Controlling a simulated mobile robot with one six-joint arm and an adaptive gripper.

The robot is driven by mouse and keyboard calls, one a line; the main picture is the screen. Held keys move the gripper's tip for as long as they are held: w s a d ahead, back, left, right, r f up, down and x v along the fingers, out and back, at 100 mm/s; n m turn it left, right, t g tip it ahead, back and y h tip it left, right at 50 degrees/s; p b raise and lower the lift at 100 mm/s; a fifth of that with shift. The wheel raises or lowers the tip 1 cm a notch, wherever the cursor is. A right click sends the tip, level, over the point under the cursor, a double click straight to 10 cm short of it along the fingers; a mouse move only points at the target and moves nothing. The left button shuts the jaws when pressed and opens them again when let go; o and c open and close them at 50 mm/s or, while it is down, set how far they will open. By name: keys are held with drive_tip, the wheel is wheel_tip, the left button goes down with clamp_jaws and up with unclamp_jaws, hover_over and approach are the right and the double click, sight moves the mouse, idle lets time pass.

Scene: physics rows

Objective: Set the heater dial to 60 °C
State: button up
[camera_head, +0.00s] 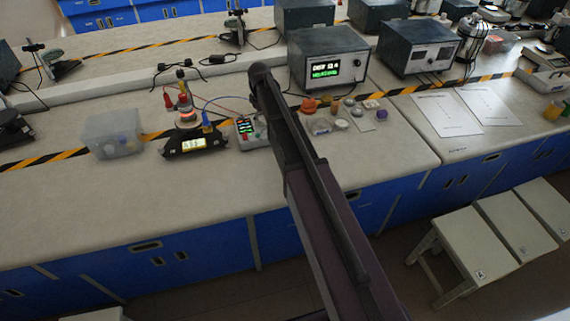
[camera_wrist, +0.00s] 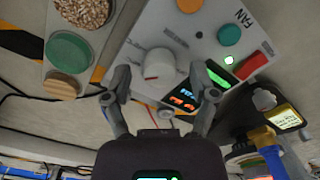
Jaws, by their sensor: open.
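The control box (camera_head: 254,140) stands on the bench, left of my arm in the head view. In the wrist view its grey panel (camera_wrist: 130,62) carries a white round dial (camera_wrist: 158,62) with a red mark low on its face. A small display (camera_wrist: 183,97) with orange and blue digits is right of the dial; I cannot read it. My gripper (camera_wrist: 161,78) is open, its two fingertips on either side of the dial in the picture. I see no clear contact, and cannot tell their height above the panel. In the head view my gripper is not distinguishable.
The panel also has an orange button (camera_wrist: 190,5), a teal button (camera_wrist: 229,35) marked FAN and a red switch (camera_wrist: 252,67). A black device with a lit display (camera_head: 194,143) stands left of the box, wires behind. Small dishes (camera_head: 342,124) lie right of my arm.

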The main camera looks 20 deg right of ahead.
sight(263, 119)
drive_tip(key=n, duration=1.2)
wheel_tip(263, 119, up, 14)
drive_tip(key=p, duration=1.4)
drive_tip(key=s+f+m+b, duration=0.4)
drive_tip(key=s+m, duration=0.6)
drive_tip(key=s, duration=0.4)
drive_tip(key=s+f+m+b, duration=0.4)
drive_tip(key=s+m, duration=0.5)
drive_tip(key=s, duration=0.6)
drive_tip(key=shift+m, duration=0.4)
drive_tip(key=shift+s, duration=0.1)
idle(1.4)
